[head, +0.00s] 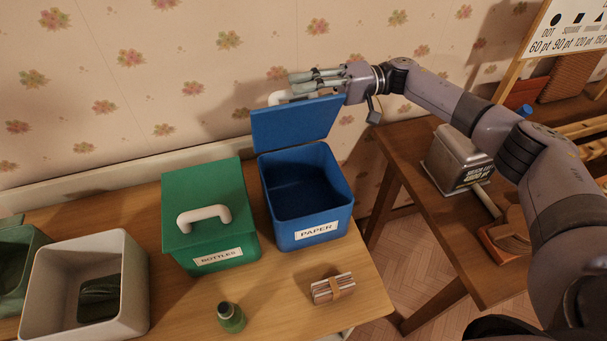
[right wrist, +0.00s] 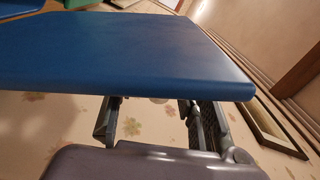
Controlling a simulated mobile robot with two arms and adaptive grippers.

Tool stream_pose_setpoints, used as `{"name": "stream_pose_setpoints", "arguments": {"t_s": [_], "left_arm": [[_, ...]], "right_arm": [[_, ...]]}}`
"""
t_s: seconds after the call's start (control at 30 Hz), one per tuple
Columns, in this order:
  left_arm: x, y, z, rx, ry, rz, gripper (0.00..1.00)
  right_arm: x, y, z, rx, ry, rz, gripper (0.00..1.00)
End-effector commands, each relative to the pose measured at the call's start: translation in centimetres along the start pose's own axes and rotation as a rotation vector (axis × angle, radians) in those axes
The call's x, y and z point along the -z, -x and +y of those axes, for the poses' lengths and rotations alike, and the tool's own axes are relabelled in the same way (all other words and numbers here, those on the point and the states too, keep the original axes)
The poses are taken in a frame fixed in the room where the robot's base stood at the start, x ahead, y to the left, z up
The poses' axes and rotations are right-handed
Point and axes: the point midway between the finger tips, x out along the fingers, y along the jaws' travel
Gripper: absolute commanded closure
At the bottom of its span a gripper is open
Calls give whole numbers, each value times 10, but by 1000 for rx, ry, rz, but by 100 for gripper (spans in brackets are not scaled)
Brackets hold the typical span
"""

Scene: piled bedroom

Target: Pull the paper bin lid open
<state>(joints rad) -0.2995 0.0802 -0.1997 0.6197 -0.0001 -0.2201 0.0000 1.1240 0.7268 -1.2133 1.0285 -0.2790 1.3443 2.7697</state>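The blue paper bin (head: 309,232) stands on the wooden table with its lid (head: 295,123) raised, leaning back toward the wall, and its inside in view and empty. A pale handle (head: 277,98) shows partly above the lid's top edge, on its far side. My right gripper (head: 302,79) is at the lid's top right, by the handle, its fingers pointing left. In the right wrist view the blue lid (right wrist: 150,50) crosses in front of the fingers (right wrist: 158,118), which stand wide apart. The lid hides their tips. My left gripper is not in view.
A green bottles bin (head: 185,238) with its lid down stands just left. A white bin (head: 135,290) is further left. A green bottle (head: 231,318) and a banded bundle of papers (head: 332,289) lie in front. A second table (head: 420,170) with a metal tin (head: 456,155) is right.

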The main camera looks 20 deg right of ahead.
Motion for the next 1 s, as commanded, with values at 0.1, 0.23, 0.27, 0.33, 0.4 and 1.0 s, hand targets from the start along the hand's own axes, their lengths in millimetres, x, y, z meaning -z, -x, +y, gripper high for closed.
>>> {"name": "stream_pose_setpoints", "arguments": {"t_s": [0.1,0.23,0.27,0.33,0.4,1.0], "left_arm": [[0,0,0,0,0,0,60],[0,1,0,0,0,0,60],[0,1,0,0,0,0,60],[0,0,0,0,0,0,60],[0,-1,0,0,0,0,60],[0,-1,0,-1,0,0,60]], "right_arm": [[0,10,0,0,0,2,62],[0,20,0,0,1,1,62],[1,23,0,0,1,2,62],[0,28,0,0,2,1,62],[1,34,0,0,2,2,62],[0,47,0,0,1,0,62]]}}
